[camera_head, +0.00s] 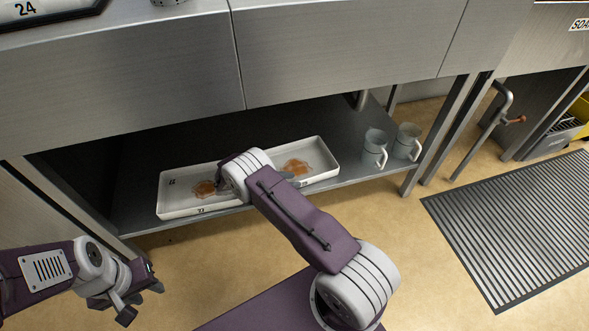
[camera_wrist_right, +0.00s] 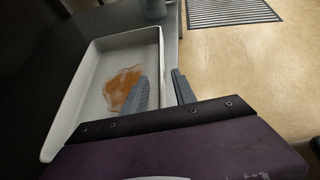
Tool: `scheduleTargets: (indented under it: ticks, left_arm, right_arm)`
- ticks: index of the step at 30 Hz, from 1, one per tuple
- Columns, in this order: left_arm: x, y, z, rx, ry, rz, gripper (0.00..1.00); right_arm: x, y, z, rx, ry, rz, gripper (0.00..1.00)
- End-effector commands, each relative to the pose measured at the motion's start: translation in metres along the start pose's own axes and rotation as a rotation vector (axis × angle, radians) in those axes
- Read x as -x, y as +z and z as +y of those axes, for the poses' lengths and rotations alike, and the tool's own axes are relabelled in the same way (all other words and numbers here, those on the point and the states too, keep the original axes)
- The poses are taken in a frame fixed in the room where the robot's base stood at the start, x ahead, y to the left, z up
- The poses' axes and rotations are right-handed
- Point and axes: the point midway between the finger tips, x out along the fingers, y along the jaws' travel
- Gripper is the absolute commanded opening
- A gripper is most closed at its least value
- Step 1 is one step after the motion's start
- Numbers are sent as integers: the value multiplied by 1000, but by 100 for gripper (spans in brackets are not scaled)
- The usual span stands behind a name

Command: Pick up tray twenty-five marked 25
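A white rectangular tray (camera_head: 180,207) with brown-orange stains lies on the shelf under the steel counter. It carries small dark marks on its front wall, too small to read surely. My right gripper (camera_head: 288,181) is at the tray's front wall, partly hidden by its own arm. In the right wrist view, its two fingers (camera_wrist_right: 162,90) stand apart, one over the tray's inside and one outside the front wall, with the rim (camera_wrist_right: 160,50) between them. My left gripper (camera_head: 141,301) is open and empty, low at the left, away from the tray.
Two grey mugs (camera_head: 374,149) (camera_head: 407,141) stand on the shelf right of the tray. The counter front (camera_head: 330,50) overhangs the shelf. A ribbed mat (camera_head: 520,225) lies on the floor at right.

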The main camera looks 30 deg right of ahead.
Motion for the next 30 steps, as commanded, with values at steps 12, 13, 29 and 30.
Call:
scheduleTargets:
  ticks: [12, 13, 29, 30]
  left_arm:
    - [-34, 4, -1, 0, 0, 0, 36]
    - [-33, 4, -1, 0, 0, 0, 36]
    - [-33, 3, -1, 0, 0, 0, 36]
    - [-33, 3, -1, 0, 0, 0, 36]
  right_arm:
    - [-50, 3, -2, -1, -1, 1, 33]
    - [-50, 3, -2, -1, -1, 1, 33]
    - [-50, 3, -2, -1, -1, 0, 0]
    - [-50, 3, -2, -1, -1, 0, 0]
